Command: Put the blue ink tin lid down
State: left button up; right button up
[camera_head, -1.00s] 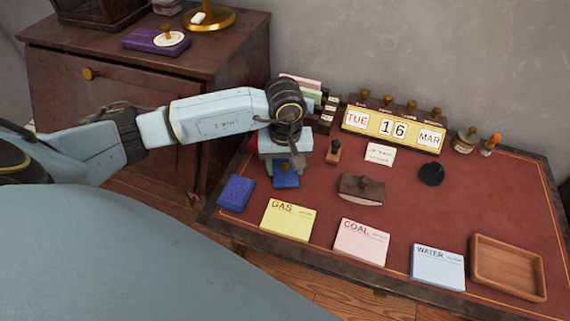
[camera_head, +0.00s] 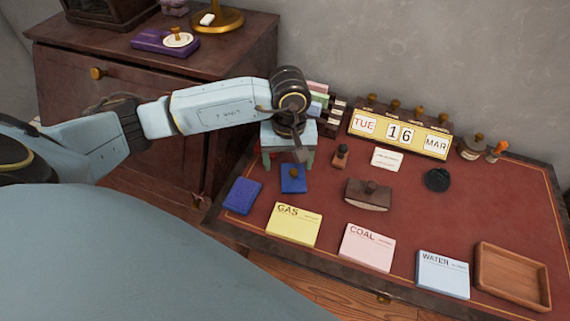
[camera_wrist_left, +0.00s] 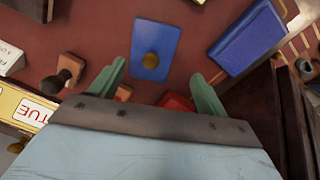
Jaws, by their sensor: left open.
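The blue ink tin lid (camera_head: 293,180), a flat blue square with a round brass knob, lies on the red desk top near its left end. It also shows whole in the left wrist view (camera_wrist_left: 158,40). My left gripper (camera_head: 287,158) is open and empty, just behind the lid and apart from it. Its two green fingers (camera_wrist_left: 160,88) stand spread, with the knob beyond their tips in the wrist view. The blue ink tin (camera_head: 243,195) sits to the left of the lid, at the desk's left edge. My right gripper is not in view.
Yellow GAS (camera_head: 293,224), pink COAL (camera_head: 367,248) and blue WATER (camera_head: 442,275) card stacks line the front, with a wooden tray (camera_head: 512,278) at right. A blotter (camera_head: 368,195) and small stamp (camera_head: 340,157) stand right of the lid. A calendar (camera_head: 400,135) stands behind.

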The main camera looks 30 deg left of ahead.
aim_at(297, 173)
pick_arm(q)
notch_tip(297, 173, up, 9)
jog(key=d+p, duration=0.1)
jog(key=d, duration=0.1)
jog(key=shift+w+d, duration=0.15)
jog(key=shift+d, duration=0.05)
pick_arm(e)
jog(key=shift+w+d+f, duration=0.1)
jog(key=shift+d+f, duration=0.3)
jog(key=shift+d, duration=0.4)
pick_arm(q)
jog(key=shift+p, duration=0.3)
